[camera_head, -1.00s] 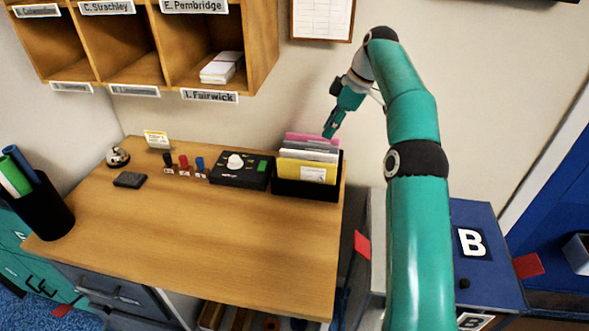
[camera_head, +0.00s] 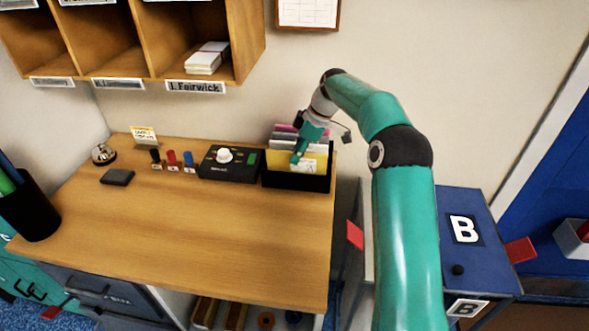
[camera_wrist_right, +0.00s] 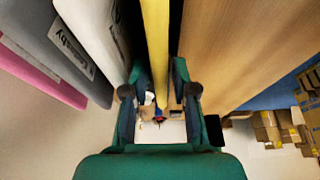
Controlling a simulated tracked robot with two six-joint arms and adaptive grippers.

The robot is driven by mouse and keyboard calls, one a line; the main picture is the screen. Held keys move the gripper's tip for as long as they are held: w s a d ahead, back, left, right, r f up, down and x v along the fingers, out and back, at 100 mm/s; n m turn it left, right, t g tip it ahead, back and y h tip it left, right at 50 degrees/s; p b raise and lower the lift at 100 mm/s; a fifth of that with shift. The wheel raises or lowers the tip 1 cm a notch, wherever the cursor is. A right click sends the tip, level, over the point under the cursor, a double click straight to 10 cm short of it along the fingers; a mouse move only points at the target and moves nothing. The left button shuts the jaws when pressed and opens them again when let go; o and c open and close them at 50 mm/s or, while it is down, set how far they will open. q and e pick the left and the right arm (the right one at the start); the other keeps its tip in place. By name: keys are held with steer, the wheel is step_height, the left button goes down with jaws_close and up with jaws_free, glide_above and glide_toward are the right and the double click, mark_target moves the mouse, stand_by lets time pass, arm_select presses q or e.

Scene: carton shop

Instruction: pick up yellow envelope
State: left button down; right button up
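The yellow envelope (camera_head: 312,164) stands upright at the front of a black holder (camera_head: 297,181) at the back right of the desk, with grey, white and pink envelopes behind it. My right gripper (camera_head: 298,156) is at the yellow envelope's top edge in the head view. In the right wrist view, the yellow envelope (camera_wrist_right: 156,45) shows edge-on between the two fingers of my right gripper (camera_wrist_right: 158,92). The fingers are apart, with a gap on each side of it. My left gripper is not in view.
White (camera_wrist_right: 95,30), grey (camera_wrist_right: 58,45) and pink (camera_wrist_right: 40,72) envelopes stand close to one finger. A black control box (camera_head: 228,163), small coloured stamps and a bell (camera_head: 104,154) are left of the holder. Wooden pigeonholes (camera_head: 130,50) hang above. The desk front is clear.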

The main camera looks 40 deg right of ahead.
mark_target(296, 169)
steer(key=shift+x, duration=1.45)
steer(key=shift+f, duration=0.1)
jaws_close()
